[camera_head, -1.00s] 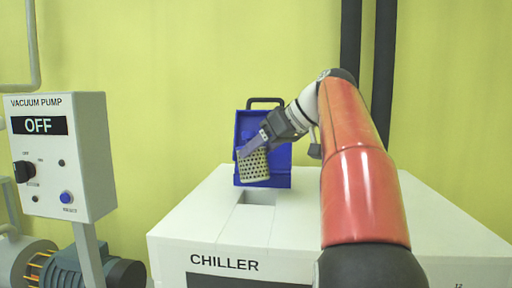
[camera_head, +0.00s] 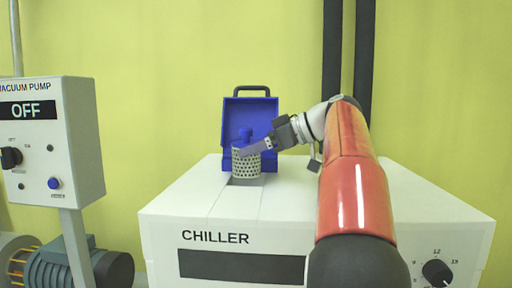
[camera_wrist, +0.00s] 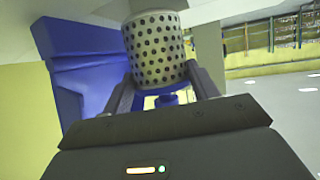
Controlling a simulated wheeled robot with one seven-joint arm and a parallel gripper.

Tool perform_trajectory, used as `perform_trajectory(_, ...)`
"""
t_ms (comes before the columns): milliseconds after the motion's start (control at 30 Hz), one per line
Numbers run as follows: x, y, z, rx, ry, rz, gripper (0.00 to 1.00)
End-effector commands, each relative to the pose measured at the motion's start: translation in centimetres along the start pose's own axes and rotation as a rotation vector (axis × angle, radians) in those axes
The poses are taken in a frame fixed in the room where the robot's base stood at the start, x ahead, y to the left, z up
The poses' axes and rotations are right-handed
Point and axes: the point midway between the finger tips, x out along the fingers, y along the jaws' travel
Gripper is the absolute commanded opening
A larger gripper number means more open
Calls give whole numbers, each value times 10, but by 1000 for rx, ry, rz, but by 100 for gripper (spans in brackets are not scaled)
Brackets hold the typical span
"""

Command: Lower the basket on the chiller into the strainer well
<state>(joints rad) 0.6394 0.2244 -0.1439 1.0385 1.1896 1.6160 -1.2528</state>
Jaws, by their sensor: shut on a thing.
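The basket (camera_head: 247,166) is a pale perforated cylinder with a blue knob on top. It hangs nearly upright in front of the open blue lid (camera_head: 232,115). My gripper (camera_head: 250,150) reaches in from the right and is shut on the basket. In the wrist view the basket (camera_wrist: 158,48) sits between the two fingers (camera_wrist: 163,88). The strainer well (camera_head: 243,183) is a rectangular opening in the top of the chiller (camera_head: 180,195). The basket's lower end overlaps the opening in the head view. I cannot tell if its bottom is inside or just above.
The blue lid stands upright behind the well, close to the basket. A vacuum pump panel (camera_head: 80,150) reading OFF stands at the left, with a motor (camera_head: 60,268) below. Dark vertical pipes (camera_head: 348,60) run along the wall. The chiller top is otherwise clear around my arm.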

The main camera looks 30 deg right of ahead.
Motion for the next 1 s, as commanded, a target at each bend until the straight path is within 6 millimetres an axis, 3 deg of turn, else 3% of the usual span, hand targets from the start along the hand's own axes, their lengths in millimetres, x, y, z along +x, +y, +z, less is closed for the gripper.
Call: perform_trajectory(1000,8,-1,17,-1,1,0,26)
